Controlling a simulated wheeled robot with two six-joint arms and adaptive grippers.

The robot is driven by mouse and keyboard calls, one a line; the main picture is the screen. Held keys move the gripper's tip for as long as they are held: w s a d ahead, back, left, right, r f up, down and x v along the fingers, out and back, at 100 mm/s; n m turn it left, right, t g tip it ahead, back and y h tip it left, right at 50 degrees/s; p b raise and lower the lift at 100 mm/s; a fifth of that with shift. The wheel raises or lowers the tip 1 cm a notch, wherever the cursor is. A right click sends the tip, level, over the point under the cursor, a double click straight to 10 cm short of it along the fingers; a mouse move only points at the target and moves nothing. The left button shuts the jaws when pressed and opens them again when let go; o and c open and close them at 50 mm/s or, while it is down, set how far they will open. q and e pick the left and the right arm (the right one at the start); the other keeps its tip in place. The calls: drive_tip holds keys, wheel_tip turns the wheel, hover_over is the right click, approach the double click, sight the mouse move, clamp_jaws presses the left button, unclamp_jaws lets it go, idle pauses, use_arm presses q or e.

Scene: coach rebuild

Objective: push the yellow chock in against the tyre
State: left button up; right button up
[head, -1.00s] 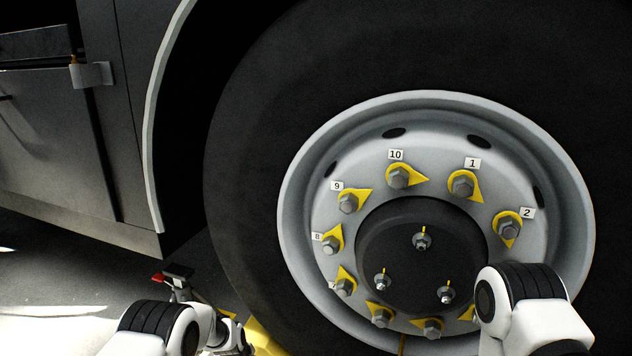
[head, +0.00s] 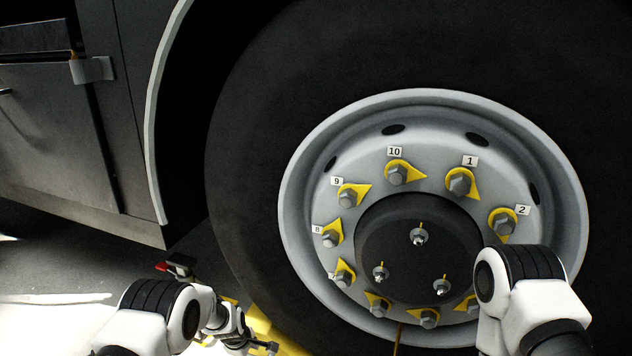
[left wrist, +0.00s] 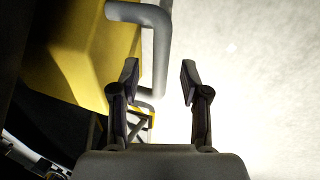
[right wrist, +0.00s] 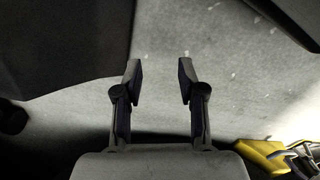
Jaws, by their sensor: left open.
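The yellow chock (head: 270,336) sits on the floor at the lower left of the tyre (head: 250,150), partly cut off by the picture's bottom edge. I cannot tell whether it touches the tyre. In the left wrist view the chock (left wrist: 85,70) fills the upper left, with a bent grey bar (left wrist: 160,45) beside it. My right gripper (right wrist: 160,80) is open and empty over the grey floor. The chock shows at the lower right of the right wrist view (right wrist: 258,153).
The wheel rim (head: 300,220) carries several nuts with yellow pointers and numbered tags. The dark coach side panel (head: 60,150) stands at the left. A small red-ended object (head: 178,267) is near the floor behind my left arm. The floor at lower left is clear.

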drive_tip(key=r+p, duration=0.2)
drive_tip(key=r, duration=0.1)
drive_tip(key=r+p, duration=0.2)
drive_tip(key=shift+s, duration=0.35)
